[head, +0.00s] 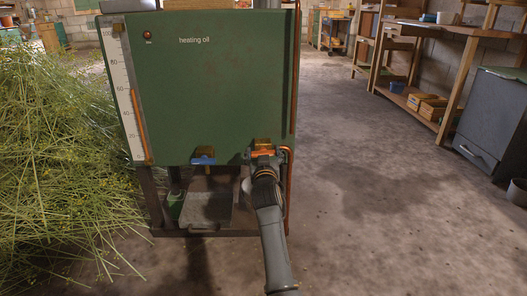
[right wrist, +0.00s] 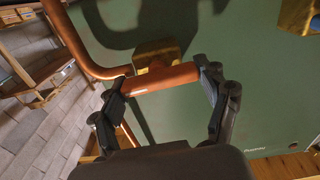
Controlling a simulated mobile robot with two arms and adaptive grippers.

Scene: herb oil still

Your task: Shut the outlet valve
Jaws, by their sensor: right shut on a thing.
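A green tank (head: 215,85) lettered "heating oil" stands in front of me. Low on its right front is a brass valve with an orange handle (head: 264,154), from which a copper pipe (head: 288,185) runs right and down. My right gripper (head: 263,160) is shut on this handle. In the right wrist view the gripper's two fingers (right wrist: 165,88) hold the orange handle (right wrist: 166,79) at its ends, in front of the brass body (right wrist: 156,54). The handle lies crosswise, roughly along the pipe's side run. I cannot tell which valve is the outlet. My left gripper is out of view.
A second valve with a blue handle (head: 203,161) sits left of the gripped one. A grey tray (head: 207,209) stands under the tank. A heap of cut herbs (head: 60,150) fills the left. The floor to the right is clear up to a workbench (head: 450,28) and grey cabinet (head: 490,120).

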